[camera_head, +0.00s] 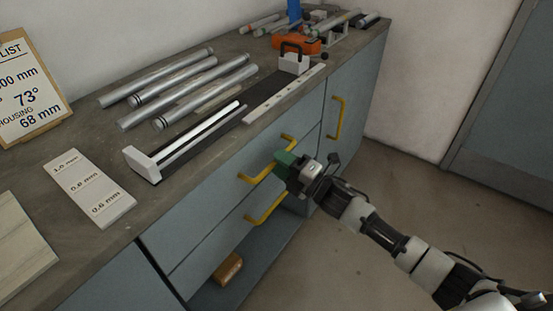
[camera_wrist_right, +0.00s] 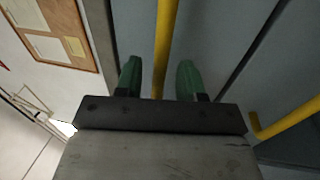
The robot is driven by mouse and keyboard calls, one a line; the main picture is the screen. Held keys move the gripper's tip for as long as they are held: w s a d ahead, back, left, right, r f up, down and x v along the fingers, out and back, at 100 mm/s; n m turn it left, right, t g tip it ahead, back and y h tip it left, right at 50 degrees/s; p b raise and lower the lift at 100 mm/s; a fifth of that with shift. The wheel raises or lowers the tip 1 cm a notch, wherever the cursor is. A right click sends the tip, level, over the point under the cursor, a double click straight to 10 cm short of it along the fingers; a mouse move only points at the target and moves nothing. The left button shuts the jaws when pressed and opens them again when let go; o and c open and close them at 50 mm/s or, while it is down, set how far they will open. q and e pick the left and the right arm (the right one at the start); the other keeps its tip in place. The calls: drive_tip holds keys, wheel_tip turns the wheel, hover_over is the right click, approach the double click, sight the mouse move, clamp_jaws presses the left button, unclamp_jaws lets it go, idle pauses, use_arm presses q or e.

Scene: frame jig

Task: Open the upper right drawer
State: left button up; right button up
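The upper drawer front (camera_head: 205,208) is grey-blue and looks flush with the cabinet under the worktop. Its yellow bar handle (camera_head: 253,180) is partly hidden behind my right gripper (camera_head: 284,160), whose green fingertips are at the handle. In the right wrist view, the yellow handle (camera_wrist_right: 166,40) runs between the two green fingers of the gripper (camera_wrist_right: 158,72). The fingers stand apart, with visible gaps on both sides of the bar. My left gripper is not in view.
A lower yellow handle (camera_head: 265,210) sits just below, and a door handle (camera_head: 337,118) to the right. Beneath is an open space with a brown block (camera_head: 228,268). Metal tubes (camera_head: 185,85) and an orange tool (camera_head: 297,44) lie on the worktop (camera_head: 85,130). The floor in front is clear.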

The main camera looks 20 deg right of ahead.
drive_tip(key=shift+w+a+r, duration=0.1)
drive_tip(key=shift+w+a, duration=0.35)
drive_tip(key=shift+w, duration=0.1)
clamp_jaws()
drive_tip(key=shift+s, duration=0.1)
